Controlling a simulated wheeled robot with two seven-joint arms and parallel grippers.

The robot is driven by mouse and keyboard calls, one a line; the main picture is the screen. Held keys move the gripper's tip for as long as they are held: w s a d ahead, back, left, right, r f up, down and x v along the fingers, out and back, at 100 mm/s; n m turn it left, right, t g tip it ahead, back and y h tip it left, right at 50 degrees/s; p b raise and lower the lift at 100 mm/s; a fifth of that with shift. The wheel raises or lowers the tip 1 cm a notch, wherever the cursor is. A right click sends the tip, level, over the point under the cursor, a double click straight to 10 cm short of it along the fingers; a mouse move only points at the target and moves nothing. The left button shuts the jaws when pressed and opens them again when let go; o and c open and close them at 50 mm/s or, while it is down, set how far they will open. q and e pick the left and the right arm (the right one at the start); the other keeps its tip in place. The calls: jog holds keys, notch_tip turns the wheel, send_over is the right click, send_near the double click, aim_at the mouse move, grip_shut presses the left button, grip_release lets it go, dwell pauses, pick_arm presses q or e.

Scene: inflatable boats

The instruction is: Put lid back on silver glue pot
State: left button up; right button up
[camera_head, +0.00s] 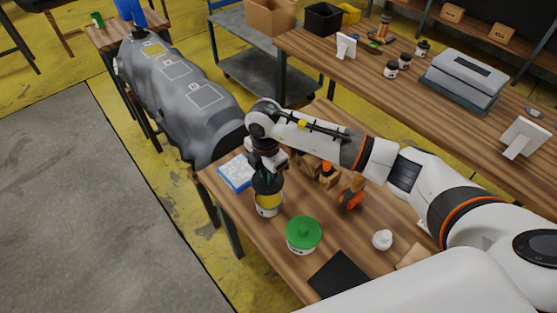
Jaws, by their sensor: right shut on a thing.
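The silver glue pot (268,210) stands upright on the wooden table, with a yellow band around its side. My right gripper (267,172) is directly above it, pointing down, shut on a dark lid (267,184). The lid is over the pot's mouth; the gripper partly hides it, and I cannot tell whether it touches the rim. My left gripper is not in view.
A pot with a green lid (303,233) stands in front. An orange tool (351,192), small white item (382,240), black mat (340,275) and blue-and-white packet (236,172) are nearby. A grey inflatable boat (180,90) lies behind left.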

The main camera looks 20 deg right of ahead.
jog(key=shift+s+a+f, duration=0.15)
jog(key=shift+s, duration=0.05)
jog(key=shift+s+f+b, duration=0.25)
jog(key=shift+f+b, duration=0.25)
jog(key=shift+b, duration=0.2)
jog(key=f+b, duration=0.2)
jog(key=shift+w+f, duration=0.2)
jog(key=shift+f, duration=0.15)
jog(key=shift+f+b, duration=0.5)
jog(key=shift+f, duration=0.2)
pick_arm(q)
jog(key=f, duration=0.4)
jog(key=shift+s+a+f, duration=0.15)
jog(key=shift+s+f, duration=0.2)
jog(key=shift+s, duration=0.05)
pick_arm(e)
jog(key=shift+f, duration=0.4)
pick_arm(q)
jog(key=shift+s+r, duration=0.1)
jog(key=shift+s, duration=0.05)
pick_arm(e)
jog(key=shift+r, duration=0.1)
jog(key=shift+f, duration=0.2)
